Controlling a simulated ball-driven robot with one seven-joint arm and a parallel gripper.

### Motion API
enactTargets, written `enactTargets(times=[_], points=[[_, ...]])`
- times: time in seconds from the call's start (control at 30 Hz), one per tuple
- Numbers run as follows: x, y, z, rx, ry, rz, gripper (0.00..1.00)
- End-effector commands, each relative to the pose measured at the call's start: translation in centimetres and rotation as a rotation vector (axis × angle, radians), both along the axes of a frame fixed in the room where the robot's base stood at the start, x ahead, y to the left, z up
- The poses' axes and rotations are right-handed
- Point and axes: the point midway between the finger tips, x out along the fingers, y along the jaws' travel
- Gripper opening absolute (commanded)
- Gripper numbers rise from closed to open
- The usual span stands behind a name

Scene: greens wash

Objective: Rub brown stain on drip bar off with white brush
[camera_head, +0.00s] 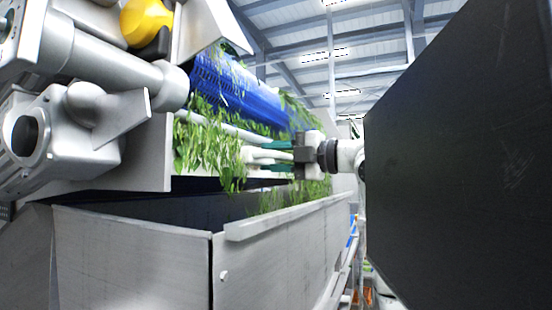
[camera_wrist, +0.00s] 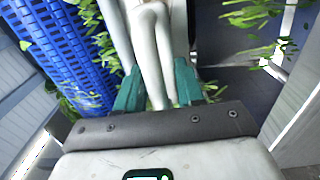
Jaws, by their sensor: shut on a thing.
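My gripper (camera_head: 270,152) reaches in from the right, level with the lower side of the blue belt. Its teal fingers, also in the wrist view (camera_wrist: 159,72), are shut on a white brush (camera_wrist: 157,50), whose pale shape shows between them in the head view (camera_head: 257,154). A long whitish bar (camera_head: 222,129), which looks like the drip bar, runs under the belt among green leaves. In the wrist view pale bar lengths lie close around the brush. I cannot tell whether the brush touches the bar. No brown stain can be made out; leaves and the gripper cover parts of the bar.
The blue ridged belt (camera_head: 235,88) carries leaves, and leaves (camera_head: 208,150) hang below it. A grey metal trough (camera_head: 140,250) stands open underneath. Metal motor housings (camera_head: 75,135) crowd the left. A large dark panel (camera_head: 460,150) fills the right of the head view.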

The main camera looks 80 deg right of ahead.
Motion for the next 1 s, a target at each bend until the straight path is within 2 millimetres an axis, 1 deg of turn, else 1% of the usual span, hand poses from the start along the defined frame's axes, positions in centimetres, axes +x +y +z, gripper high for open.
enactTargets(times=[0.37,1.0], points=[[0.0,0.0,0.0,0.0,0.0,0.0,0.0],[1.1,-0.4,0.0,0.001,0.0,0.0,0.0]])
